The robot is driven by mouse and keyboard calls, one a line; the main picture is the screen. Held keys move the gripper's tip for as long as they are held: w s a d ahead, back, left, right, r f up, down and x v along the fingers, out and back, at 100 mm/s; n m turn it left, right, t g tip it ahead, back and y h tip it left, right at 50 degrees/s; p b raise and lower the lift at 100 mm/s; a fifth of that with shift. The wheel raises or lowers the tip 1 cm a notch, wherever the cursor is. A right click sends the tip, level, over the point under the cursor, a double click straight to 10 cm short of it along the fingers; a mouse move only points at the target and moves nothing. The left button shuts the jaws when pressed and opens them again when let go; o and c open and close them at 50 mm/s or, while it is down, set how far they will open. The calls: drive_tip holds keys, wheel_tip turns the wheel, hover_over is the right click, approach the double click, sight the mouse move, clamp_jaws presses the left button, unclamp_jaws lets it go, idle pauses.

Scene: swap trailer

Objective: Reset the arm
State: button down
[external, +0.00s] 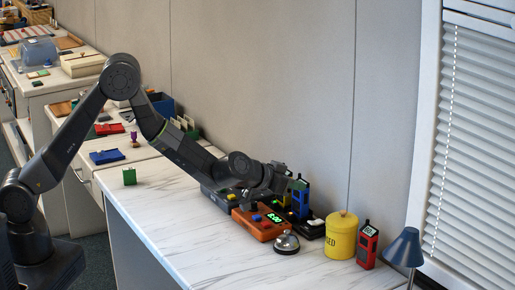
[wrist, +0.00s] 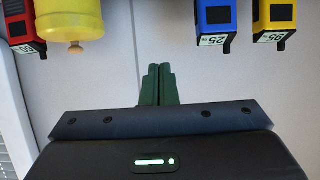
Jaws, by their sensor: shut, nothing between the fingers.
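My gripper (wrist: 159,72) shows in the wrist view with its two dark green fingers together and nothing between them. In the external view my gripper (external: 300,186) is at the end of my arm, which reaches out over the white marble-patterned counter (external: 150,210). It is above the group of devices near the wall, close to the blue handheld device (external: 300,200). The wrist view appears upside down, with the blue device (wrist: 215,18) and a yellow device (wrist: 274,15) at the upper right, apart from the fingers.
An orange device with a green display (external: 262,224) and a silver bell (external: 286,243) stand below my gripper. A yellow canister (external: 341,236), a red handheld device (external: 366,246) and a blue lamp (external: 404,248) stand to the right.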

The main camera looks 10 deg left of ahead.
idle(0.4)
drive_tip(key=w+d+f, duration=0.1)
drive_tip(key=f, duration=0.1)
drive_tip(key=w+d+f, duration=0.1)
drive_tip(key=f, duration=0.1)
drive_tip(key=w+d+f, duration=0.1)
drive_tip(key=w+d, duration=0.1)
drive_tip(key=shift+f+b, duration=0.4)
drive_tip(key=shift+s+a+b, duration=0.3)
drive_tip(key=shift+b, duration=0.6)
drive_tip(key=s+a+f+b, duration=0.1)
drive_tip(key=b, duration=0.2)
drive_tip(key=v, duration=0.6)
drive_tip(key=shift+w+r, duration=0.1)
drive_tip(key=shift+r, duration=0.1)
drive_tip(key=shift+d, duration=0.1)
